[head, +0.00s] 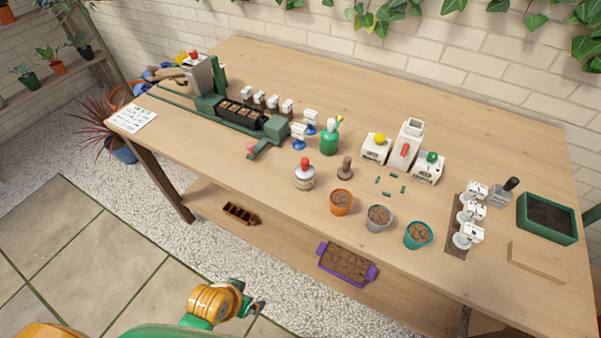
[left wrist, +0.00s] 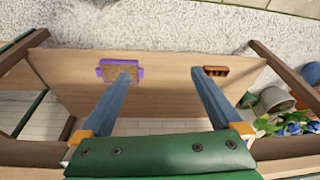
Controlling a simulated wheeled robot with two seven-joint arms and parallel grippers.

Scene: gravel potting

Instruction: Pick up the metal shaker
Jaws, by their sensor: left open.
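No object is clearly recognisable as the metal shaker. A pale, banded jar with a red top (head: 304,178) stands upright on the table near its front edge. A grey metal-looking container with a black handle (head: 499,196) stands at the right; which of the two is the shaker I cannot tell. My left gripper (head: 257,308) is low in front of the table, apart from both. In the left wrist view its two fingers (left wrist: 161,75) are spread with nothing between them, over the lower shelf. My right gripper is not in view.
The wooden table (head: 410,112) holds orange (head: 341,203), grey (head: 378,219) and teal (head: 418,236) pots near its front edge. A green spray bottle (head: 330,138) stands behind the red-topped jar. A purple-handled tray (head: 346,264) sits on the lower shelf.

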